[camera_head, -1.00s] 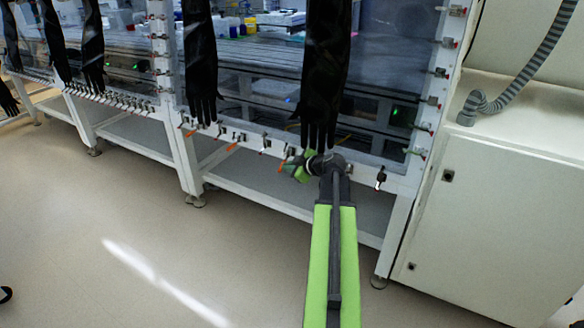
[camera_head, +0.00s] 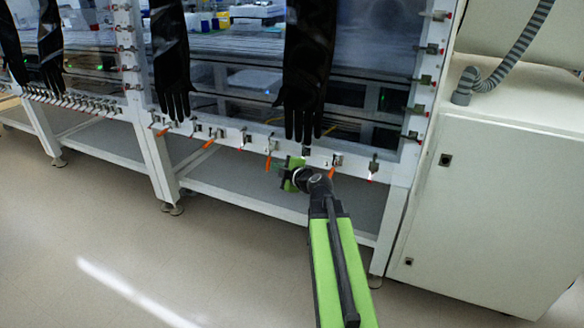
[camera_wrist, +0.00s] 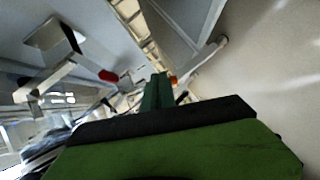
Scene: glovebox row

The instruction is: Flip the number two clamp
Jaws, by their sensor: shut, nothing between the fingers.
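A row of small metal toggle clamps runs along the white lower rail (camera_head: 228,133) of the glovebox window. Several have orange handles hanging down, including one left of my gripper (camera_head: 268,161) and one to its right (camera_head: 332,172). A clamp with a dark body (camera_head: 373,167) sits at the right end. I cannot read any numbers, so I cannot tell which is number two. My gripper (camera_head: 290,175) is at the rail's lower edge, between the orange handles. In the wrist view its green fingers (camera_wrist: 157,91) are together and empty. A red-tipped clamp arm (camera_wrist: 108,75) shows to their left.
Black gloves (camera_head: 310,65) hang over the window, one close above my gripper. More clamps line the right post (camera_head: 424,90). A white cabinet (camera_head: 490,210) stands at the right. The floor (camera_head: 110,220) in front is clear.

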